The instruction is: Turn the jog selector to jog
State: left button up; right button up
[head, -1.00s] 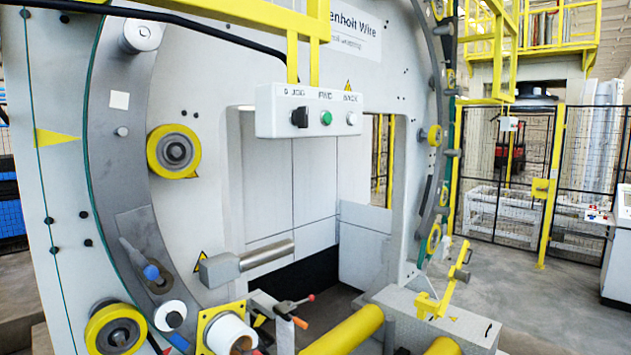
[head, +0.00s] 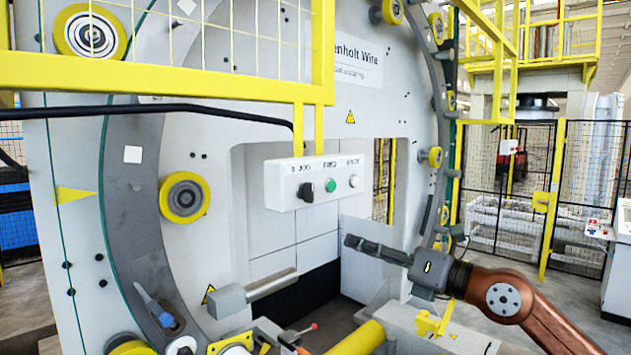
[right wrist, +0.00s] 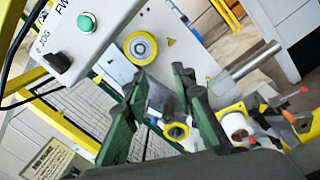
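The jog selector (head: 306,190) is a black knob at the left of the white control box (head: 283,178), under a "JOG" label. It also shows at the upper left of the right wrist view (right wrist: 55,63). My right gripper (head: 350,242) is below and to the right of the box in the head view, apart from it. In the right wrist view its two green fingers (right wrist: 160,78) stand spread with nothing held between them. The knob lies to the left of the fingers there. The knob's exact pointer setting is too small to read. My left gripper is not in view.
A green button (head: 330,186) and a white button (head: 354,181) sit beside the selector. Yellow bars hold the box from above, and a yellow mesh guard (head: 150,75) crosses the upper left. A metal cylinder (head: 270,286) juts out below the box.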

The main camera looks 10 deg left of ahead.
aim_at(313, 192)
jog(key=s+a+r+n+h+p, duration=0.1)
jog(key=s+r+n, duration=0.2)
jog(key=s+r, duration=0.3)
jog(key=s+a+r+n+p, duration=0.1)
jog(key=s+r+n+p, duration=0.1)
jog(key=s+r, duration=0.4)
jog(key=shift+t, duration=0.3)
jog(key=p+x, duration=0.2)
jog(key=x, duration=0.4)
jog(key=shift+w+a+r+p, duration=0.1)
jog(key=shift+w+a+p, duration=0.15)
jog(key=shift+p, duration=0.15)
jog(key=shift+w+a, duration=0.35)
jog(key=shift+c, duration=0.5)
grip_shut()
